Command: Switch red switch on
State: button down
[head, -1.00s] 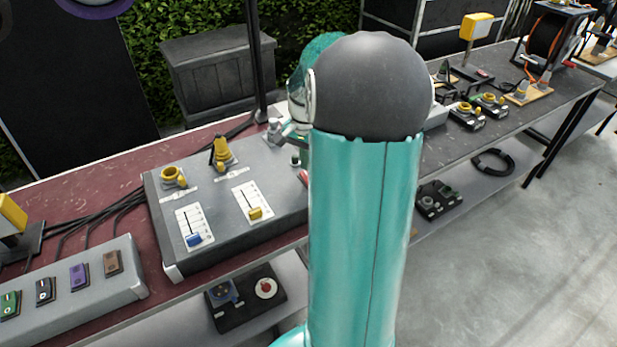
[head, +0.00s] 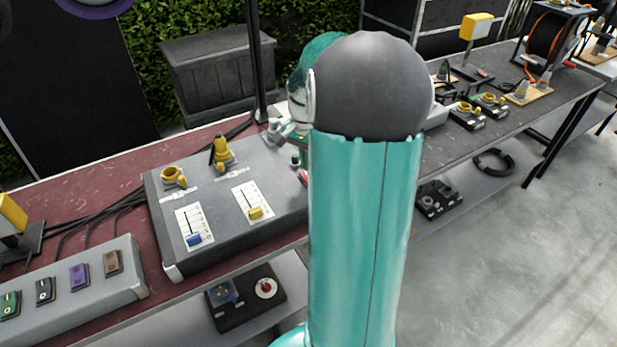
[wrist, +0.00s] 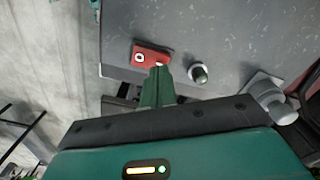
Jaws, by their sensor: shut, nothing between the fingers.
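The red switch (wrist: 146,56) shows in the wrist view on the grey panel (wrist: 220,30), close to the panel's edge. It has a white ring mark on its left part. In the head view only a sliver of the red switch (head: 303,177) shows beside my arm, which hides the rest. My gripper (wrist: 158,68) is shut and empty. Its green fingertips point at the right part of the switch and overlap its lower edge in the wrist view. I cannot tell whether they touch it.
In the head view, the panel (head: 215,200) also carries a yellow slider (head: 255,213), a blue slider (head: 194,240) and a yellow lever (head: 221,152). A grey strip of rocker switches (head: 60,290) is at lower left.

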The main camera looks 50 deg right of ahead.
aim_at(306, 173)
jog(key=shift+f, duration=0.95)
dwell(1.1)
jog(key=shift+r, duration=3.5)
jog(key=s+a+r+n+t, duration=0.1)
jog(key=a+r+n, duration=0.25)
jog(key=a, duration=0.45)
jog(key=s+a+r+n+t+h, duration=0.15)
jog(key=a+n, duration=0.25)
jog(key=a, duration=0.5)
jog(key=s+a+r+n+t, duration=0.1)
jog(key=s+a+r+n, duration=0.15)
jog(key=a, duration=0.55)
jog(key=s+a+n+t+y, duration=0.1)
jog(key=s+a+n+t, duration=0.1)
jog(key=s+a+n, duration=0.3)
jog(key=a, duration=0.3)
jog(key=shift+n, duration=0.3)
